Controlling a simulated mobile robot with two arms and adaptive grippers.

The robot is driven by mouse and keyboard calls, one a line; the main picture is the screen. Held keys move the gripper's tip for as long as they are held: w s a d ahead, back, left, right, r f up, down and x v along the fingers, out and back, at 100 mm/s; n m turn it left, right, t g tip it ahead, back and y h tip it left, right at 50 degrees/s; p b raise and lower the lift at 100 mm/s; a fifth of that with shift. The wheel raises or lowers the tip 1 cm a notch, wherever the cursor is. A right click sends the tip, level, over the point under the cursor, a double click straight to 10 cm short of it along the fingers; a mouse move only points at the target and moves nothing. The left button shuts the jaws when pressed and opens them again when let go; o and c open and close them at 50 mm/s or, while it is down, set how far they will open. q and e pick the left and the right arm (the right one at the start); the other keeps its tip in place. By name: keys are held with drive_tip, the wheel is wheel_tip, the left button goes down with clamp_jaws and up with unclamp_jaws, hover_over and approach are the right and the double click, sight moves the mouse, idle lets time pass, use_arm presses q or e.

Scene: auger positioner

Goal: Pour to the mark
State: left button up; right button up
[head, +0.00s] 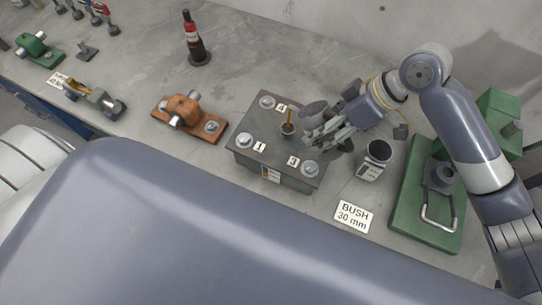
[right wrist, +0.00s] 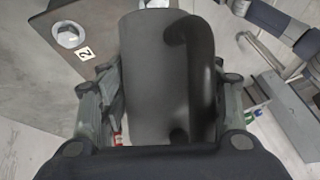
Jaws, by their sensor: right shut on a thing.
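My right gripper (head: 322,135) is shut on a dark grey jug (head: 314,112) above the right side of a dark steel block. In the right wrist view the jug (right wrist: 160,78) fills the space between the fingers, with its curved handle on the right. I cannot see into it. A dark metal cup (head: 378,152) with a pale label on its front stands upright on the bench, right of the gripper and apart from it. Whether the label carries a mark is too small to tell. My left gripper is not in view.
The steel block (head: 245,158) has bolts with number tags and an upright brass-coloured rod (head: 289,117). A green base with a vise-like fixture (head: 415,215) stands right. An orange fixture (head: 183,109) and a red-black bottle (head: 193,40) are left. A "BUSH 30 mm" card (head: 353,216) lies in front.

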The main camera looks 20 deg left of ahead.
drive_tip(key=shift+r, duration=0.1)
drive_tip(key=shift+a+r+h, duration=0.1)
drive_tip(key=shift+r+h, duration=0.1)
drive_tip(key=shift+h, duration=0.1)
drive_tip(key=shift+r, duration=0.1)
idle(0.6)
drive_tip(key=shift+w+a+r+h, duration=0.1)
drive_tip(key=shift+r+h, duration=0.05)
drive_tip(key=shift+h, duration=0.15)
drive_tip(key=shift+g, duration=0.3)
drive_tip(key=shift+r, duration=0.25)
drive_tip(key=shift+r+h, duration=0.15)
drive_tip(key=shift+h, duration=0.15)
idle(1.0)
